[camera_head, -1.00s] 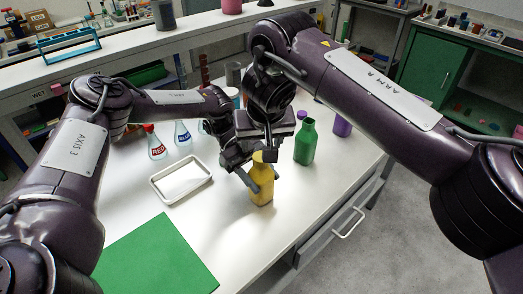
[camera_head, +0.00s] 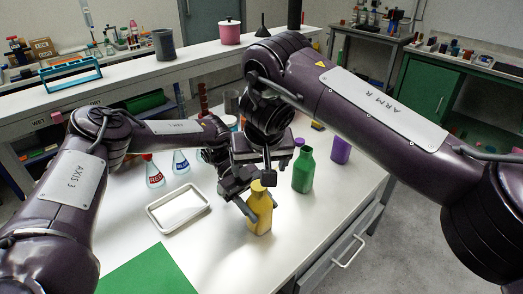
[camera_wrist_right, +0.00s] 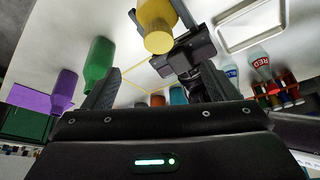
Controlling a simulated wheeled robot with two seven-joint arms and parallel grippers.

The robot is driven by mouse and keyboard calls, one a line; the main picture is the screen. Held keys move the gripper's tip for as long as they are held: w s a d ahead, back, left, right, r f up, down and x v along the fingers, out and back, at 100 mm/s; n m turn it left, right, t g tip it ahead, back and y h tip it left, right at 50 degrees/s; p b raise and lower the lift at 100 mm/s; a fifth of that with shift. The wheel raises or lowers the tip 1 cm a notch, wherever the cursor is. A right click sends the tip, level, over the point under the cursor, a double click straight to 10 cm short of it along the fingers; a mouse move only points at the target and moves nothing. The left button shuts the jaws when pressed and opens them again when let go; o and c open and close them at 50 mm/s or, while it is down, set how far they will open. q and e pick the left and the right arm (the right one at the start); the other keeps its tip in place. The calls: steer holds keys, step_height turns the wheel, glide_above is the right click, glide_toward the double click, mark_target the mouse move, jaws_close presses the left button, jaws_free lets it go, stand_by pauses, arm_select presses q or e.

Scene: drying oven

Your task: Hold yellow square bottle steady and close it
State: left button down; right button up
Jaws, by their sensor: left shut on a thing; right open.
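The yellow square bottle (camera_head: 259,220) stands upright near the table's front edge. My left gripper (camera_head: 252,208) is shut around its upper body; it also shows in the right wrist view (camera_wrist_right: 190,60). A rounded yellow top, seemingly the cap, is at the bottle's upper end (camera_head: 258,186); I cannot tell how tightly it sits. My right gripper (camera_head: 258,180) is open and empty, just above and around the bottle's top in the head view. In the right wrist view the bottle (camera_wrist_right: 156,22) lies beyond the open fingers (camera_wrist_right: 160,88), apart from them.
A green bottle (camera_head: 303,172) and a purple bottle (camera_head: 341,150) stand to the right. A white tray (camera_head: 153,220) and a green mat (camera_head: 150,275) lie left. Red-labelled (camera_head: 154,175) and blue-labelled (camera_head: 181,163) flasks stand behind the tray. The table's front right is clear.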

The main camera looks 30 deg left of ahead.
steer(key=v, duration=1)
steer(key=shift+s+r, duration=0.15)
steer(key=shift+r, duration=0.2)
steer(key=shift+d, duration=0.1)
arm_select(q)
steer(key=c, duration=0.5)
jaws_free()
steer(key=b+v, duration=0.1)
steer(key=v, duration=0.6)
steer(key=shift+w+a+r, duration=0.15)
steer(key=shift+a+r, duration=0.05)
steer(key=shift+a, duration=0.15)
arm_select(e)
steer(key=shift+f, duration=0.65)
